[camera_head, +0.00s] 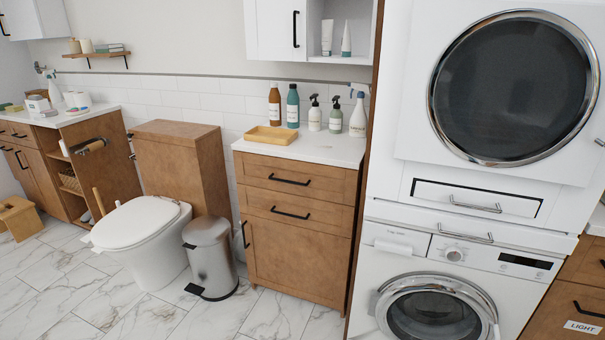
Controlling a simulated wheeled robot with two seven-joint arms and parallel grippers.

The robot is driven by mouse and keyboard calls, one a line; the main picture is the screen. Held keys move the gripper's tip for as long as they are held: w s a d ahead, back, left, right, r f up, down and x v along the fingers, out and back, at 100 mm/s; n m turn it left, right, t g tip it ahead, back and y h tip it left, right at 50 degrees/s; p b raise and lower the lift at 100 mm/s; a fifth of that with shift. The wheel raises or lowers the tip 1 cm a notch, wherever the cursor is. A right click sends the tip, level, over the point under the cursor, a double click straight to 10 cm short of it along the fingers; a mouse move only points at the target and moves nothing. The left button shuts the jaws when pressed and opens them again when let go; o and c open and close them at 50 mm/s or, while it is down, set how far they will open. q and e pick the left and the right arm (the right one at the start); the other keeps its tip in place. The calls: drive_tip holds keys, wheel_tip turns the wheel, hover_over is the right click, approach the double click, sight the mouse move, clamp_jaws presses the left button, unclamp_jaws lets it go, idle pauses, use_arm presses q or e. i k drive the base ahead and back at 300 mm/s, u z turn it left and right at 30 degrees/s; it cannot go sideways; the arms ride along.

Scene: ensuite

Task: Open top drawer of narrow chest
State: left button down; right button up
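A narrow wooden chest (259,265) with a white top stands between the toilet area and the washer stack. Its top drawer (262,177) has a black bar handle (289,180) and appears shut. A second drawer (262,206) with a similar black handle (291,213) lies below it, also shut. Under that is a door (300,264) with a vertical black handle (245,235) at its left edge. Neither of my grippers shows in the head view.
Several bottles (292,106) and a yellow tray (271,135) stand on the chest's top. A metal pedal bin (212,258) stands at the chest's left front, near the toilet (137,222). The washer (440,280) is at right. Marble floor (265,318) in front is clear.

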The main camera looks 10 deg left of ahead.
sight(313, 180)
drive_tip(key=u, duration=0.9)
drive_tip(key=i, duration=0.9)
drive_tip(key=u, duration=0.55)
drive_tip(key=i, duration=1.25)
drive_tip(key=z, duration=0.7)
